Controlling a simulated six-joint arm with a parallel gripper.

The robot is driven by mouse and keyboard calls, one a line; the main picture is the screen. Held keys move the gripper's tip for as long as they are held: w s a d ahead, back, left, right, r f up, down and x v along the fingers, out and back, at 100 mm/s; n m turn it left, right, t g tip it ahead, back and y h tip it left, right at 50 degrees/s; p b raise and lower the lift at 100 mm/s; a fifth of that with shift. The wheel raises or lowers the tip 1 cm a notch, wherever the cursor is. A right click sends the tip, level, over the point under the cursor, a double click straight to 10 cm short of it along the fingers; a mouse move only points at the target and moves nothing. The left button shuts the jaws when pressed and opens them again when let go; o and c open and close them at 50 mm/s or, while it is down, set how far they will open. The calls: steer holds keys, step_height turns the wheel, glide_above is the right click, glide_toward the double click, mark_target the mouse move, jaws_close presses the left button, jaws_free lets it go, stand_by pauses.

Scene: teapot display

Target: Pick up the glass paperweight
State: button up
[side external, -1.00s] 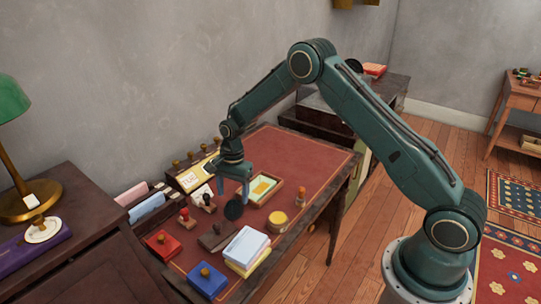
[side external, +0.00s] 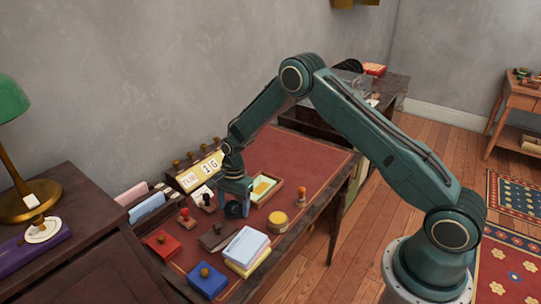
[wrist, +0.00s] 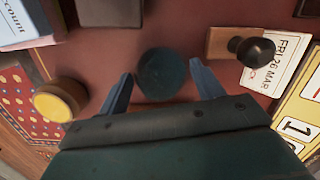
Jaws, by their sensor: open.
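The glass paperweight looks like a dark, round, blue-green dome (wrist: 162,73) on the red desktop in the wrist view. In the side view it shows as a dark round shape (side external: 236,210), partly hidden by my gripper. My gripper (side external: 235,213) points down over the desk, low at the paperweight. Its two blue fingers are spread apart. In the wrist view my gripper (wrist: 161,74) has one finger on each side of the paperweight, with small gaps showing. Nothing is held. I cannot tell the exact height of the fingertips above the desktop.
A black-knobbed stamp (wrist: 250,49) lies close on the right in the wrist view. A yellow-topped jar (wrist: 58,101) is to the left. In the side view, a wooden tray (side external: 279,193) stands close by, and a dark block (side external: 216,237) lies in front. The desk's far half is clear.

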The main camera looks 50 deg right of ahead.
mark_target(233, 201)
steer(key=c, duration=1)
steer(key=shift+o, duration=0.2)
steer(key=shift+r, duration=0.1)
step_height(233, 201, up, 20)
stand_by(0.4)
